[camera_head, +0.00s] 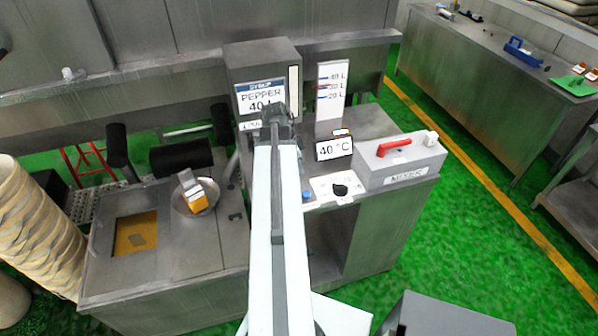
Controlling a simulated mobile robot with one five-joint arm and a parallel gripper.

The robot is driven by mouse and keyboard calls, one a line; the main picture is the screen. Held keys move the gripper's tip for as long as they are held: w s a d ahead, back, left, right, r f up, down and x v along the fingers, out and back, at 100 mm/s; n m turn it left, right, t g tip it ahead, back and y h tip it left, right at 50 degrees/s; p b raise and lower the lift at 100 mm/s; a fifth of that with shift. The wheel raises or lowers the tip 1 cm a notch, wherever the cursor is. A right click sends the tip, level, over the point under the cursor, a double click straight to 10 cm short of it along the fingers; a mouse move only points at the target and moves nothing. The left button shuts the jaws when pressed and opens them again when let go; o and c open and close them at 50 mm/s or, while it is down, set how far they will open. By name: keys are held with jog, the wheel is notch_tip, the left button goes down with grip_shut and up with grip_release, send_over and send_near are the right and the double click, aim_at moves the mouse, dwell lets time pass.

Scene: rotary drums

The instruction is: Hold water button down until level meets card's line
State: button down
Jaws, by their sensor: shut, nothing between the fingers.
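A card (261,97) headed SYRUP, reading PEPPER and 40 with its lower right partly hidden by my arm, is on the front of a grey box. My gripper (275,112) is shut and empty, in front of the card's lower right, apart from the blue button.
A 40 °C display (334,149) stands behind the knob. A bowl (195,196) with a yellow item is left.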

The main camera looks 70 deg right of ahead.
aim_at(305, 194)
jog(key=b+x, duration=0.6)
jog(key=x, duration=0.1)
jog(key=b+x, duration=0.3)
jog(key=x, duration=0.1)
jog(key=shift+w+a+f, duration=0.15)
jog(key=shift+w+a, duration=0.15)
jog(key=shift+w, duration=0.05)
jog(key=shift+f+b, duration=0.2)
jog(key=shift+b, duration=0.3)
notch_tip(305, 194, down, 2)
jog(key=shift+a+f+b, duration=0.1)
jog(key=shift+a+b, duration=0.1)
jog(key=shift+b, duration=0.95)
jog(key=shift+s+a, duration=0.1)
jog(key=shift+a, duration=0.25)
jog(key=shift+d, duration=0.35)
dwell(0.5)
dwell(2.7)
